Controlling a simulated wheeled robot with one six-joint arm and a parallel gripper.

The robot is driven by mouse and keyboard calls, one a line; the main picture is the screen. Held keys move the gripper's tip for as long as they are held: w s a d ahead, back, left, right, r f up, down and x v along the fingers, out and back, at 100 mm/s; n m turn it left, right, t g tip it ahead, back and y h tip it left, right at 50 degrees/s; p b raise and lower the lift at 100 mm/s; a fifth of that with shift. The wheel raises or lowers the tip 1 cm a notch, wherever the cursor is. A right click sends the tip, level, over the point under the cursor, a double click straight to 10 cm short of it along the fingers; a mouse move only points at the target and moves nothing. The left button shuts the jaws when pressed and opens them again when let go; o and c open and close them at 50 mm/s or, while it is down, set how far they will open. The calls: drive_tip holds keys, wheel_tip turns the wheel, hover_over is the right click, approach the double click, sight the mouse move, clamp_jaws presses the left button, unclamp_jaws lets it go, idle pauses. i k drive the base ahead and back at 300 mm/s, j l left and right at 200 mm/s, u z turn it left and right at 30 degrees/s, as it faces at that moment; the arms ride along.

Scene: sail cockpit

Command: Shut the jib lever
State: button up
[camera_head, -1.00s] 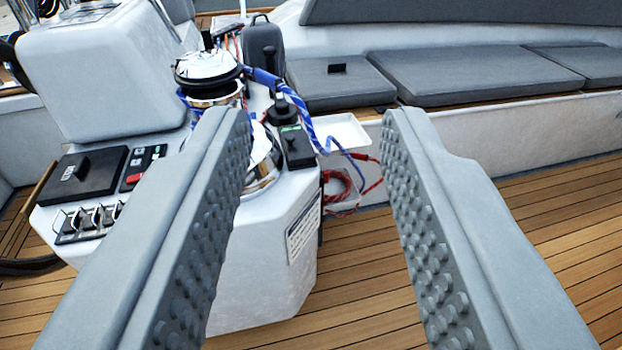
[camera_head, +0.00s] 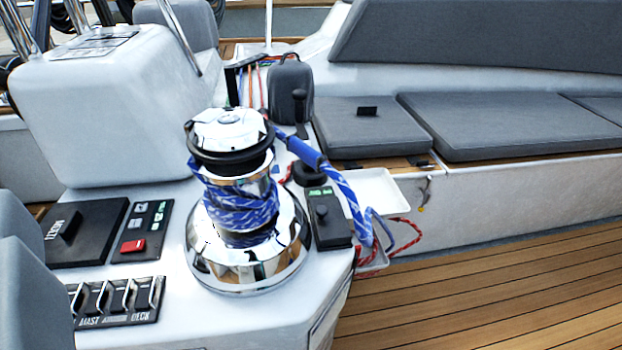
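I cannot tell which lever is the jib lever. A row of metal toggle levers (camera_head: 115,300) sits on a black panel at the lower left; its printed words include MAST and DECK. A black upright lever (camera_head: 300,112) stands behind the winch. One grey finger of my gripper (camera_head: 32,295) shows at the left edge, apart from the winch. The other finger is out of the picture, so the gripper is spread wide, with nothing held in view.
A chrome winch (camera_head: 250,245) wrapped with blue rope (camera_head: 330,180) stands on the white console. A black control box (camera_head: 328,220) is to its right. A red switch (camera_head: 132,246) is to its left. Grey cushions (camera_head: 500,120) line the bench. The teak floor (camera_head: 500,290) is clear.

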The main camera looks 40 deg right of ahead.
sight(229, 70)
drive_tip(key=i+l+u, duration=0.2)
drive_tip(key=l, duration=1.3)
drive_tip(key=l+u, duration=0.2)
drive_tip(key=l, duration=1.35)
drive_tip(key=i, duration=0.05)
